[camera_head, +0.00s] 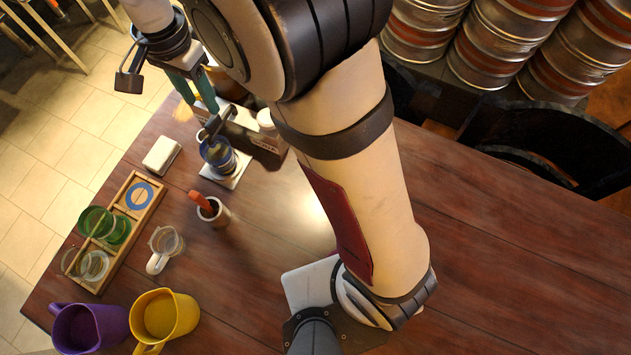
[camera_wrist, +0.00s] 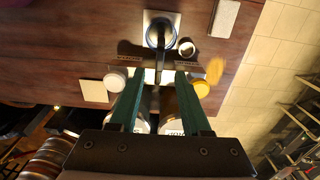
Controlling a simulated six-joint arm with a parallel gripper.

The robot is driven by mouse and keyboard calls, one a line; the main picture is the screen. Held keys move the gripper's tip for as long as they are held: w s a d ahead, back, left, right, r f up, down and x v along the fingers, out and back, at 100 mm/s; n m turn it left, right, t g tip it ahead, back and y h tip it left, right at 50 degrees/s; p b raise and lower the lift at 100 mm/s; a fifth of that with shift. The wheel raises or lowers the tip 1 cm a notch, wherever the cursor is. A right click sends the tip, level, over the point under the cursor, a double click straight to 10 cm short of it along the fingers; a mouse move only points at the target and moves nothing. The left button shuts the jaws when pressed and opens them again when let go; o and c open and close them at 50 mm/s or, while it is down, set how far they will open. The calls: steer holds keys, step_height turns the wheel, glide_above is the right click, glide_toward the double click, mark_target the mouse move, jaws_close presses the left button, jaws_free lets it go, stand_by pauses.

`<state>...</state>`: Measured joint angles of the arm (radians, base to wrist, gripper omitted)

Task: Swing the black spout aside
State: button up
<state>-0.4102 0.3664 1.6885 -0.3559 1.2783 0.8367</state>
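The black spout (camera_wrist: 160,70) runs from the dispenser up to the blue cup in the wrist view. In the head view the spout (camera_head: 213,126) reaches out over the blue cup (camera_head: 218,154), which stands on a pale square plate (camera_head: 236,174). My gripper (camera_wrist: 158,75) has two green fingers, set apart, one on each side of the spout in the wrist view. Contact with it cannot be told. My gripper also shows in the head view (camera_head: 198,97), just above and left of the spout. The cup (camera_wrist: 161,31) is partly covered by the spout.
The dark dispenser (camera_head: 262,142) stands behind the spout, with lidded canisters (camera_wrist: 140,124) below my fingers. A white pad (camera_head: 161,154), a small pot with an orange handle (camera_head: 214,214), a wooden tray (camera_head: 115,247) and mugs (camera_head: 167,315) lie nearby. The table's right is clear.

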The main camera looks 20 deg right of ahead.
mark_target(211, 120)
step_height(211, 120, up, 10)
steer(key=s+d+f+n, duration=0.1)
steer(key=s+d+f, duration=0.1)
steer(key=s+d, duration=0.2)
steer(key=s+d+f+n+y, duration=0.1)
steer(key=s+d+f, duration=0.2)
steer(key=s, duration=0.8)
steer(key=s+d+f+n, duration=0.1)
steer(key=s+d+f, duration=0.1)
steer(key=s+d, duration=0.3)
steer(key=s, duration=0.2)
steer(key=shift+s+d+f+y, duration=0.2)
steer(key=shift+s+f+y, duration=0.15)
steer(key=shift+s+y, duration=0.05)
